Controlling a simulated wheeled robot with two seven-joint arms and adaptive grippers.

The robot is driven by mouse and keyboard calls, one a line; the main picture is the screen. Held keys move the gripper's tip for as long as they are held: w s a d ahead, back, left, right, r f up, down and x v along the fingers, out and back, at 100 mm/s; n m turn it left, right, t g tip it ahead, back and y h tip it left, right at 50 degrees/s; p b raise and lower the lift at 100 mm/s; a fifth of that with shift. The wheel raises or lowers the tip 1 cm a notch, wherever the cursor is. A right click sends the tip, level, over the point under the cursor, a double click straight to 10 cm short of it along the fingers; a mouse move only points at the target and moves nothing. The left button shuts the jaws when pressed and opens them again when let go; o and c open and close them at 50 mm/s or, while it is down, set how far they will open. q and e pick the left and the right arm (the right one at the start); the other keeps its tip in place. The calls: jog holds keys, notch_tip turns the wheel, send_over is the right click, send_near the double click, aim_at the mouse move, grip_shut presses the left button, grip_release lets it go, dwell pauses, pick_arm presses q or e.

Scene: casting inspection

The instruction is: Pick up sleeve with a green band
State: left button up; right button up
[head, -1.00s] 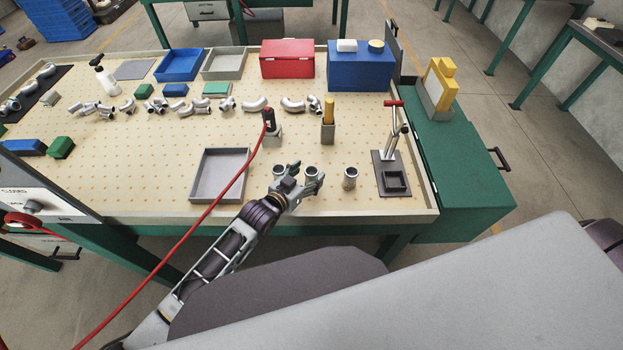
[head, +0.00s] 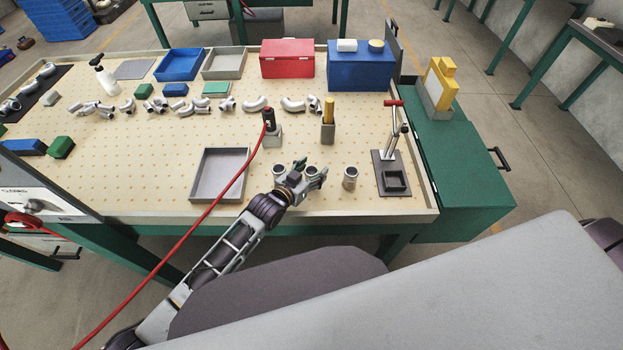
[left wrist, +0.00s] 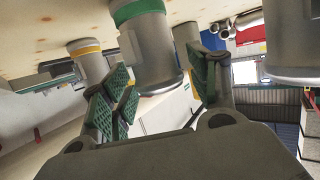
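The sleeve with a green band (left wrist: 152,52) is a grey metal cylinder in the left wrist view, its green band near the tabletop. My left gripper (left wrist: 162,78) is open, with green-padded fingers on either side of that sleeve's free end; whether they touch it is unclear. A sleeve with a yellow band (left wrist: 88,60) stands to the left there, and another grey sleeve (left wrist: 292,42) to the right. In the head view, my left gripper (head: 319,178) is at the middle sleeve (head: 311,169) of three, partly hiding it. Bands are too small to tell there. My right gripper is out of view.
A grey tray (head: 219,198) lies left of the gripper, with a red cable (head: 215,204) crossing it. A stand with a yellow-handled tool (head: 328,130) is behind the sleeves. A lever press (head: 390,178) stands right. Pipe fittings line the back.

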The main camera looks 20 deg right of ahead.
aim_at(312, 175)
pick_arm(q)
jog(key=shift+r, duration=0.1)
jog(key=c, duration=1)
jog(key=shift+c, duration=0.2)
notch_tip(312, 175, up, 10)
dwell(0.4)
